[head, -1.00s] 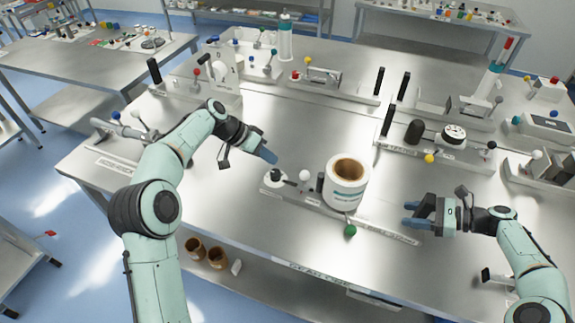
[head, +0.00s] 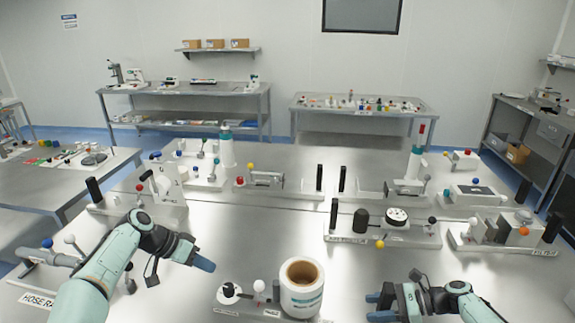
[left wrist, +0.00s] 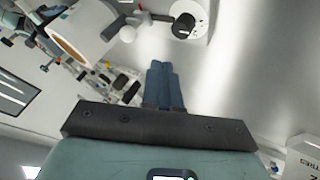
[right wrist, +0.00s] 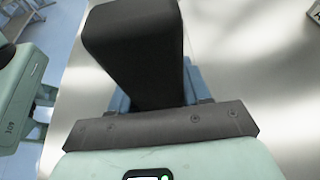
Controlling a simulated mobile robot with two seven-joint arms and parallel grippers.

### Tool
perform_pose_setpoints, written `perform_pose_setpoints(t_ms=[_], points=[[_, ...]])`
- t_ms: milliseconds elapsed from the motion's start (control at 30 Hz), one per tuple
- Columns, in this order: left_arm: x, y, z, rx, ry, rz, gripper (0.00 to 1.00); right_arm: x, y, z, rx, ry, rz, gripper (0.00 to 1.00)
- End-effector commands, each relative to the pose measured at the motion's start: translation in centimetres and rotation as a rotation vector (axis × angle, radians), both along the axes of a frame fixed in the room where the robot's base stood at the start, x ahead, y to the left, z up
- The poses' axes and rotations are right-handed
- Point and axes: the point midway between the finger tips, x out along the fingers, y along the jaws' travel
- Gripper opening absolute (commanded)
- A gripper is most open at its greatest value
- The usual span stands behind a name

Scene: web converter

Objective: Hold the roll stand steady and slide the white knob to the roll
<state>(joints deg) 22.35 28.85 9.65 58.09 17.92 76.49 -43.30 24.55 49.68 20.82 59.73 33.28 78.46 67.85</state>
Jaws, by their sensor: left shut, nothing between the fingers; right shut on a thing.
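The roll stand is a low pale base (head: 232,312) at the bottom middle of the head view. It carries a white roll with a brown core (head: 301,290), also in the left wrist view (left wrist: 84,30). The white knob (head: 259,286) stands left of the roll with a small gap; the left wrist view shows it too (left wrist: 127,34). My left gripper (head: 204,263) is shut and empty, left of the knob and apart from it. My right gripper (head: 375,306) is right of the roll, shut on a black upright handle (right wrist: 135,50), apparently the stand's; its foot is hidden.
A white disc with a black knob (head: 230,290) is at the stand's left end. Other fixtures stand behind, including one with a dial (head: 397,216) and a hose fixture (head: 45,258) at left. The steel table (head: 270,230) is clear just behind the stand.

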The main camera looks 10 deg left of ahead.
Motion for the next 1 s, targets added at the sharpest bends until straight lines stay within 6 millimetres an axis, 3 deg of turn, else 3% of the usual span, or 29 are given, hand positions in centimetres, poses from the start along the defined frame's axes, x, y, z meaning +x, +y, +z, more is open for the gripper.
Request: perform_pose_setpoints(t_ms=[33, 767, 800, 900, 1000], points=[[0.0, 0.0, 0.0, 0.0, 0.0, 0.0, 0.0, -0.3, -0.2, -1.3, -0.014, 0.019, 0.002, 0.0], [0.3, 0.0, 0.9, -0.001, -0.007, 0.0, 0.0, -0.4, -0.2, -0.6, -0.013, 0.022, 0.003, 0.0], [0.3, 0.0, 0.9, 0.0, -0.007, 0.001, 0.0, -0.4, -0.2, -0.6, -0.013, 0.021, 0.003, 0.5], [0.4, 0.0, 0.9, -0.001, -0.007, 0.0, 0.0, -0.3, -0.2, -0.5, -0.012, 0.019, 0.003, 0.77], [0.4, 0.0, 1.0, 0.0, -0.007, 0.001, 0.0, -0.3, -0.1, -0.3, -0.01, 0.015, 0.004, 0.77]])
